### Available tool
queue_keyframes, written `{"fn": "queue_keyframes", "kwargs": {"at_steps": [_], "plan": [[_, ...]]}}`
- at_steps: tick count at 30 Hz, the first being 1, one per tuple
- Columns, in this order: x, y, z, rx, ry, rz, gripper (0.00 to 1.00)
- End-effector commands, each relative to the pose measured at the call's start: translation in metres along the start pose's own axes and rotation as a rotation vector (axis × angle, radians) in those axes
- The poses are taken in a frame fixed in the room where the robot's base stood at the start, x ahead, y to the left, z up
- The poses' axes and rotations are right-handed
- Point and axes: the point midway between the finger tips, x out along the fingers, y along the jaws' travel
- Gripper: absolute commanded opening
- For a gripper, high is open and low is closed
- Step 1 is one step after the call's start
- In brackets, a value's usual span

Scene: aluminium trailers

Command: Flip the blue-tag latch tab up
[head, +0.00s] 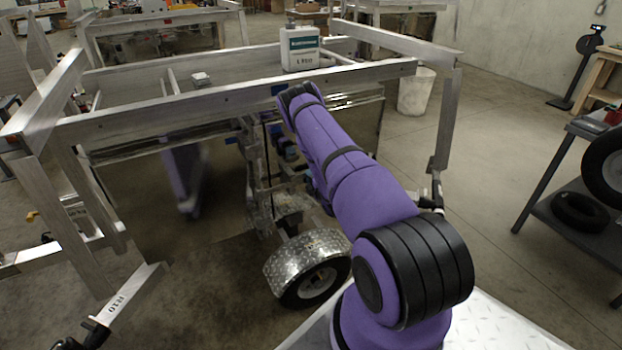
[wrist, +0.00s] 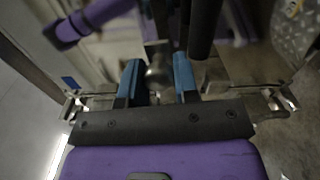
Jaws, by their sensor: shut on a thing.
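My gripper (wrist: 157,78) shows in the wrist view with its two blue fingers on either side of a grey metal piece (wrist: 158,70). It is shut on this piece, which looks like the latch tab; blur and shade hide its exact shape and tilt. A small blue tag (wrist: 70,82) shows on the metalwork left of the fingers.
A wheel with a diamond-plate fender (head: 305,254) is below. A cart with tyres (head: 580,210) stands at right, with clear floor before it.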

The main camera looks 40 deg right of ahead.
Motion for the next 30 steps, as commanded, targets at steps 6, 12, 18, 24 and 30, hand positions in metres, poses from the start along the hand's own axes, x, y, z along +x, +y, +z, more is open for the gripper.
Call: {"fn": "queue_keyframes", "kwargs": {"at_steps": [6,12,18,24,30], "plan": [[0.001,0.001,0.0,0.0,0.0,0.002,0.47],[0.0,0.001,0.0,0.0,0.0,0.002,0.54],[-0.005,0.0,0.0,0.0,0.0,0.001,0.54],[-0.034,0.0,0.0,0.0,0.0,-0.002,0.54],[-0.072,-0.001,0.0,0.0,0.0,-0.002,0.54]]}}
